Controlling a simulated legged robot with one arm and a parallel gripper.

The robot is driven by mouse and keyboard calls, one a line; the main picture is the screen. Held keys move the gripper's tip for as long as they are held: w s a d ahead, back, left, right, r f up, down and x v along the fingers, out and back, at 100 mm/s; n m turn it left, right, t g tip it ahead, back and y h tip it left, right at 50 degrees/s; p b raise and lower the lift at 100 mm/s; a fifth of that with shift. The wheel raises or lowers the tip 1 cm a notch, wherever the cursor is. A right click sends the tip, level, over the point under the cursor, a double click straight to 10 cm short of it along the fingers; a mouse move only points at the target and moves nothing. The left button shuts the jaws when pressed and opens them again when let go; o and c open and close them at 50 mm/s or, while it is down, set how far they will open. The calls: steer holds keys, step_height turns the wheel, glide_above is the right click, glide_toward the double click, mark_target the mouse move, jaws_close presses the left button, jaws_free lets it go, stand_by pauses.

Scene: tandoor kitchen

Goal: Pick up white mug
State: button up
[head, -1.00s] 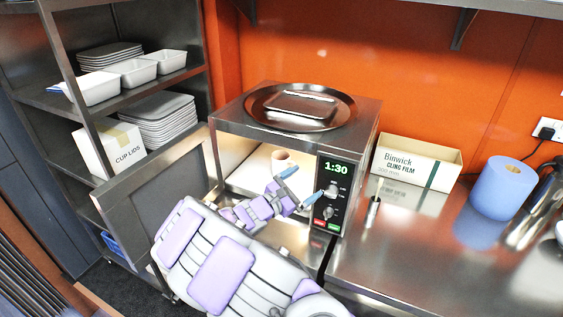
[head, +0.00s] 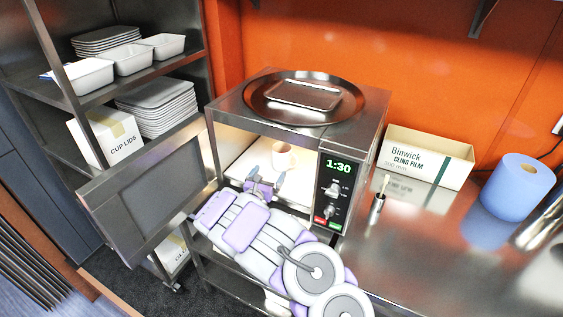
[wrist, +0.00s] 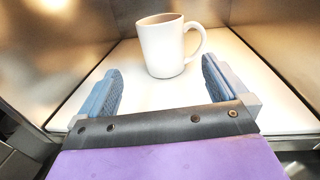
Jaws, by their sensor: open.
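The white mug (wrist: 163,51) stands upright inside the open microwave (head: 228,112), on its pale floor. In the wrist view its handle points right and its mouth faces up. In the head view the mug (head: 283,157) shows behind my gripper, lit warmly. My gripper (wrist: 160,85) is open and empty, with one blue finger on each side. The mug is ahead of the fingertips, roughly centred between them, and apart from both. In the head view my gripper (head: 264,174) is at the microwave's opening, pointing inward.
The microwave door (head: 150,195) stands open to the left. The control panel (head: 334,190) borders the opening on the right. A round tray (head: 258,108) lies on top. A cling film box (head: 425,155) and a blue roll (head: 518,187) stand on the counter at right.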

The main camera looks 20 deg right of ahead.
mark_target(277, 161)
steer(key=x, duration=0.5)
steer(key=shift+s+d+f+b, duration=0.2)
steer(key=shift+s+d+b, duration=0.05)
steer(key=shift+s+b, duration=0.1)
steer(key=shift+w+a+r, duration=0.1)
steer(key=shift+w, duration=0.45)
steer(key=x, duration=0.1)
steer(key=b+x, duration=0.1)
steer(key=x, duration=0.2)
steer(key=shift+d+f, duration=0.3)
steer(key=shift+f, duration=0.05)
steer(key=shift+w+d, duration=0.1)
steer(key=shift+d, duration=0.3)
steer(key=shift+a+r, duration=0.1)
steer(key=shift+a, duration=0.35)
steer(key=shift+c, duration=1.3)
steer(key=shift+a, duration=0.15)
steer(key=c, duration=0.3)
steer(key=shift+d, duration=0.3)
steer(key=c, duration=0.5)
steer(key=shift+c, duration=1.1)
